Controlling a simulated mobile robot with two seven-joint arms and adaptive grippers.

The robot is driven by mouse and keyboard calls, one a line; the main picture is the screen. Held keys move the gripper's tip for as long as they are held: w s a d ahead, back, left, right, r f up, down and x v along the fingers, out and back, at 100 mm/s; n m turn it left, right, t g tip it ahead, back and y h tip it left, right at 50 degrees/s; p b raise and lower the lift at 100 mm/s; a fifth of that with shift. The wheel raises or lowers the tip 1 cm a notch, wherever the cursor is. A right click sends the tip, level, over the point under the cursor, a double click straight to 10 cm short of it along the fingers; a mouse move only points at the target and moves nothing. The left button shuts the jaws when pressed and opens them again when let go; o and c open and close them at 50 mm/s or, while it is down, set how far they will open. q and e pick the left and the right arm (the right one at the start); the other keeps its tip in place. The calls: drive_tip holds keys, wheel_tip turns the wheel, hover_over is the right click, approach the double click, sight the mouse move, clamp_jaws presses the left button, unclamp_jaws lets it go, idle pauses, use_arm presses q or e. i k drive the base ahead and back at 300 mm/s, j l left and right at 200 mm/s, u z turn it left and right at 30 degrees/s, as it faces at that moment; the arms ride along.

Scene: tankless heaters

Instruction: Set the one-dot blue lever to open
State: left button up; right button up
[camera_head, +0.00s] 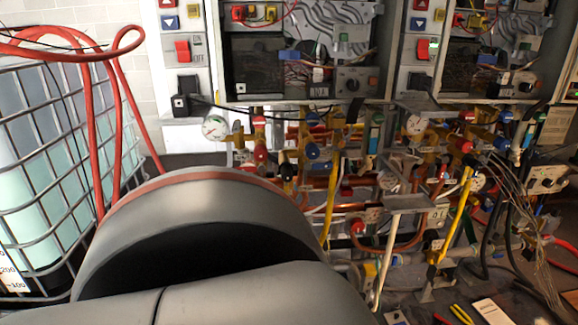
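Several blue valve parts show among the pipes below the two heater cabinets. One round blue knob (312,151) sits under the left cabinet, and a light-blue upright piece (375,140) is to its right. Another blue handle (505,116) is at the right end of the pipework. Dot marks are too small to read, so I cannot tell which is the one-dot blue lever or how it is set. Neither gripper shows in this view. A large grey link of my own arm (215,240) fills the lower left and hides the lower left pipework.
A caged tank (50,160) with red hoses (95,130) stands at the left. The open left cabinet (300,60) and right cabinet (490,60) are above the pipes. A pressure gauge (214,127) sticks out at the left. Loose cables (530,210) hang at the right; tools (462,314) lie on the floor.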

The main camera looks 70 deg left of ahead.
sight(323, 166)
drive_tip(key=u, duration=2.1)
